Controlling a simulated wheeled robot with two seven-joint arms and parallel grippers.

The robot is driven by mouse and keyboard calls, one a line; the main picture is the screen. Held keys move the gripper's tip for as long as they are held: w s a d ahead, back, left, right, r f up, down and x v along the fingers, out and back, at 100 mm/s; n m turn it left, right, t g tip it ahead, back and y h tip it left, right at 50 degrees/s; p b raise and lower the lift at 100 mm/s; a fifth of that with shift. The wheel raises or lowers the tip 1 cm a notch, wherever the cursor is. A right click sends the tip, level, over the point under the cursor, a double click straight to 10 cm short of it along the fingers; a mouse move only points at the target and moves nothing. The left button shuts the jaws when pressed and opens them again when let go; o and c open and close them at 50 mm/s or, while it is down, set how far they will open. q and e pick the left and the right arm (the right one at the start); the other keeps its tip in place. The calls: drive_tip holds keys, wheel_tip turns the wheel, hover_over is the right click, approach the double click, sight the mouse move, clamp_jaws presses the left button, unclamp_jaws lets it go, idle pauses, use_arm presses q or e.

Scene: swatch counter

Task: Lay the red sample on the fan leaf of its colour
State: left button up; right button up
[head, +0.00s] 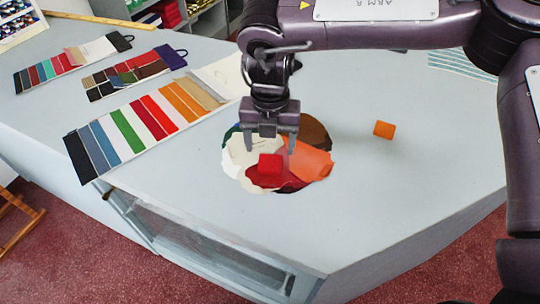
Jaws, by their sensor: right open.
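The red sample (270,170), a small red cube, sits at the front of the round colour fan, over the dark red leaf (289,183) and close to the white leaf (231,172). Whether it overlaps the white leaf I cannot tell. The fan also shows an orange leaf (314,164), a brown leaf (316,129) and a dark green-blue edge at the left. My right gripper (270,145) points down over the fan, just behind and above the cube, with its fingers apart and nothing between them. My left gripper is not in view.
An orange cube (384,129) lies on the grey counter (400,190) right of the fan. Several striped swatch cards (150,118) lie at the left. The counter's front edge drops off below the fan. The counter right of the fan is mostly clear.

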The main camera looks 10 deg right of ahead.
sight(270, 162)
wheel_tip(270, 162, up, 7)
drive_tip(key=shift+r+b, duration=0.2)
drive_tip(key=shift+b, duration=0.1)
